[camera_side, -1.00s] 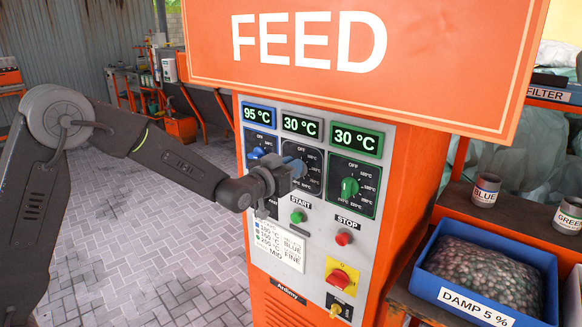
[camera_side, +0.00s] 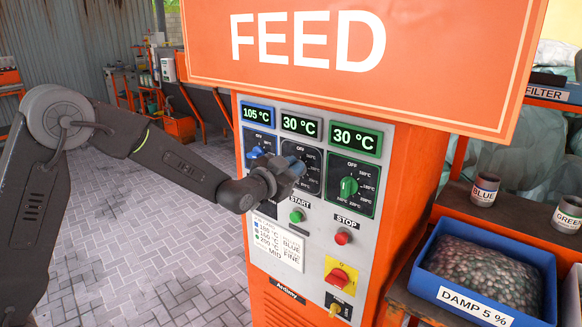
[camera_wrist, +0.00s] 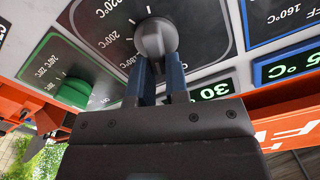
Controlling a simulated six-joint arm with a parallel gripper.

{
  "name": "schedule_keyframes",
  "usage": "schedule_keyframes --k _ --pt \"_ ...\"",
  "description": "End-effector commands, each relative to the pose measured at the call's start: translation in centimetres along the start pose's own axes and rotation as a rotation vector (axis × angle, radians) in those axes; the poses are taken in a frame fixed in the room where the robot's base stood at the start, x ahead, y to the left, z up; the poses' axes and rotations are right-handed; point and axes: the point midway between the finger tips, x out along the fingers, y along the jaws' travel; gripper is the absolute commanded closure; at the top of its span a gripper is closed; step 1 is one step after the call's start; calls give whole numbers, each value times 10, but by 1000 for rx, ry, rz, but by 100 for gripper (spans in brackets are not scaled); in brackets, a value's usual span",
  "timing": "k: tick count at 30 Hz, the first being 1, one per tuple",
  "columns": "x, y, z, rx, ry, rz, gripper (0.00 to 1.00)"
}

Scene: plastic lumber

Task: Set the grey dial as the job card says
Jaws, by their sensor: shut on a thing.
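My gripper (camera_wrist: 162,82) is shut on the grey dial (camera_wrist: 155,38), its two blue fingers on either side of the knob in the wrist view. In the side view my gripper (camera_side: 293,167) hides this dial at the middle panel. The grey dial's display (camera_side: 300,124) reads 30 °C. The job card (camera_side: 280,244) is on the cabinet front below the dials.
The blue dial (camera_side: 256,152) is left, its display (camera_side: 258,114) at 105 °C. The green dial (camera_side: 349,187) is right, its display (camera_side: 355,138) at 30 °C. START (camera_side: 296,216) and STOP (camera_side: 343,238) buttons sit close below. The FEED sign (camera_side: 350,60) overhangs the panel.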

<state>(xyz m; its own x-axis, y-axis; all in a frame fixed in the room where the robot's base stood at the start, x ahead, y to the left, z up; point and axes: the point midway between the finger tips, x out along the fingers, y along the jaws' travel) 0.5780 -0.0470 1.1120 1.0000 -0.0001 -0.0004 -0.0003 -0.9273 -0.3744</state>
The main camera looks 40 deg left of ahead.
Motion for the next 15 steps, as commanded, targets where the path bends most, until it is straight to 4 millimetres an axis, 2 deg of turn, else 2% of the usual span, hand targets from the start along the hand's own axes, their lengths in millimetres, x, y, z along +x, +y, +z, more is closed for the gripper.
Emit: schedule_keyframes --k 7,15 --pt "0 3 0 172 2 0 100" --pt "0 5 0 284 3 -1 100"
